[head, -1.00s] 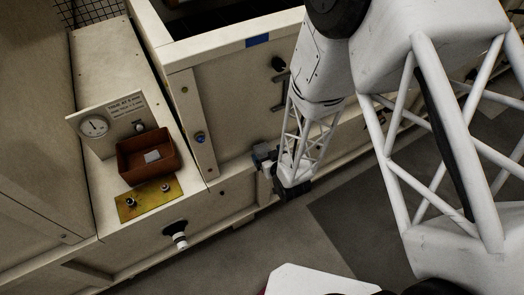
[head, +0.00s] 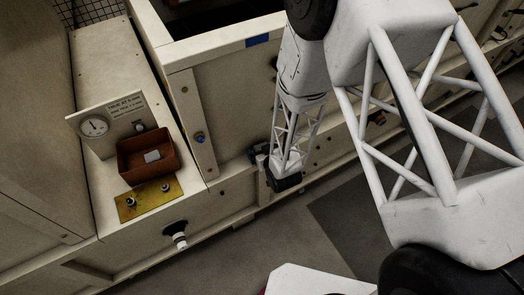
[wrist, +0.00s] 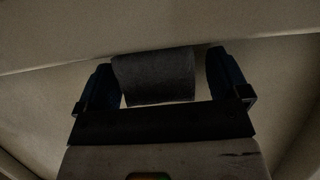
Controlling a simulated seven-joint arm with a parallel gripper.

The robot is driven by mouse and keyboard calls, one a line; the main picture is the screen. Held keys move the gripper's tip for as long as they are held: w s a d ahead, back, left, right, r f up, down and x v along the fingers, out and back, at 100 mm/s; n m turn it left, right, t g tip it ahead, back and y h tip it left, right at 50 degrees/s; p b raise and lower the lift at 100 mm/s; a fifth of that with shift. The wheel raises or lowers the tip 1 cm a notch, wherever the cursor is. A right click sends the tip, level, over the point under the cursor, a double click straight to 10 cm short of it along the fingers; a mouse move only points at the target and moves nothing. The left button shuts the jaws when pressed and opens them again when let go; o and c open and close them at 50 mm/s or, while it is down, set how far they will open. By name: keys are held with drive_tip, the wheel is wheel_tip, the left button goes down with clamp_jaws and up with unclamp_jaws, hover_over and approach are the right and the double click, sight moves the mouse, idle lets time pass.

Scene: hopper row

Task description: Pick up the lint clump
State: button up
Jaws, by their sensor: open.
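A dark grey, rough-looking block, apparently the lint clump (wrist: 153,77), shows in the wrist view against a beige surface. My gripper (wrist: 160,64) is open, with one dark finger on each side of the clump. The left finger looks very close to it and there is a small gap on the right; I cannot tell whether either touches. In the head view my gripper (head: 262,156) is low beside the beige front panel (head: 225,100). The clump cannot be made out there.
A brown tray (head: 165,170) with a small pale piece (head: 152,156) stands on the ledge at left, by a gauge plate (head: 93,126) and a brass plate (head: 130,211). A black-and-white knob (head: 178,236) juts from the ledge front. Grey floor (head: 235,255) lies open below.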

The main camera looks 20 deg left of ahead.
sight(258, 139)
idle(0.3)
drive_tip(key=c, duration=1)
drive_tip(key=shift+r, duration=0.15)
drive_tip(key=shift+r, duration=1.45)
drive_tip(key=shift+s+d+r, duration=0.1)
drive_tip(key=shift+s+r, duration=0.1)
drive_tip(key=shift+r, duration=0.1)
drive_tip(key=s+d, duration=0.2)
drive_tip(key=s, duration=0.2)
drive_tip(key=s+d+r, duration=0.1)
drive_tip(key=s+d, duration=0.2)
drive_tip(key=s, duration=0.1)
drive_tip(key=s+d, duration=0.3)
drive_tip(key=s, duration=0.2)
drive_tip(key=shift+d+r, duration=0.15)
drive_tip(key=shift+d, duration=0.05)
drive_tip(key=shift+a, duration=0.1)
